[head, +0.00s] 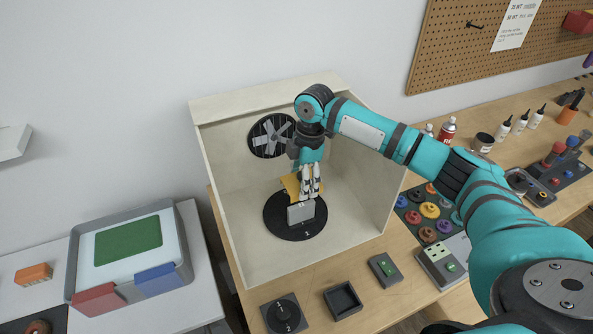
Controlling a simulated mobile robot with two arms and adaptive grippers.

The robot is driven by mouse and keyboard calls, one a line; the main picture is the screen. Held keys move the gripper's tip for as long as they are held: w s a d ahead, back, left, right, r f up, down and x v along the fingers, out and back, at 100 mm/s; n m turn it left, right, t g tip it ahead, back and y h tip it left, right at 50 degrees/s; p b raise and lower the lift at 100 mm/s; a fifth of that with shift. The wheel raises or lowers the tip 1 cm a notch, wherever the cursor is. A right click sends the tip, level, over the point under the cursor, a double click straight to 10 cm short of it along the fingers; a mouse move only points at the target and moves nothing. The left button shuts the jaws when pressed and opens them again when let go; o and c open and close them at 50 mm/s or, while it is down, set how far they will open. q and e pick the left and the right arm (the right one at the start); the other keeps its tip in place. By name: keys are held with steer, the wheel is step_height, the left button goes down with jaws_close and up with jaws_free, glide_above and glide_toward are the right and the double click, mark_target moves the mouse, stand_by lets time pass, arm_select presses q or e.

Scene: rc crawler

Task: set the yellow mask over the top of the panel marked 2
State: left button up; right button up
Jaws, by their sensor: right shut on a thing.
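My right gripper (309,190) reaches down inside the open-fronted booth. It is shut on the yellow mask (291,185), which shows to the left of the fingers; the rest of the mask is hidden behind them. A grey panel (300,215) stands upright on the black round turntable (280,230), just below and in front of the gripper. The small mark on the panel is too small to read. The mask appears just above or behind the panel's top edge; I cannot tell if they touch. My left gripper is not in view.
The booth (220,190) has side walls close around my right arm and a fan (271,136) in its back wall. In front lie a round dial (284,315), a black square tray (343,300) and a green-buttoned box (385,270). Paint pots (430,210) stand at right.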

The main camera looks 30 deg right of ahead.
steer(key=shift+s+r, duration=0.1)
steer(key=shift+s, duration=0.15)
steer(key=shift+w+f+p, duration=0.15)
steer(key=shift+f+p, duration=0.1)
steer(key=shift+p, duration=0.25)
steer(key=shift+f, duration=0.4)
steer(key=shift+f+b, duration=0.45)
steer(key=shift+f, duration=1.15)
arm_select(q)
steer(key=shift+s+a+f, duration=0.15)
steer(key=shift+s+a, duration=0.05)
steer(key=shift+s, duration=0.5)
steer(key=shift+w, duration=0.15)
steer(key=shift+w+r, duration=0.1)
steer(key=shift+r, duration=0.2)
arm_select(e)
steer(key=shift+f, duration=0.25)
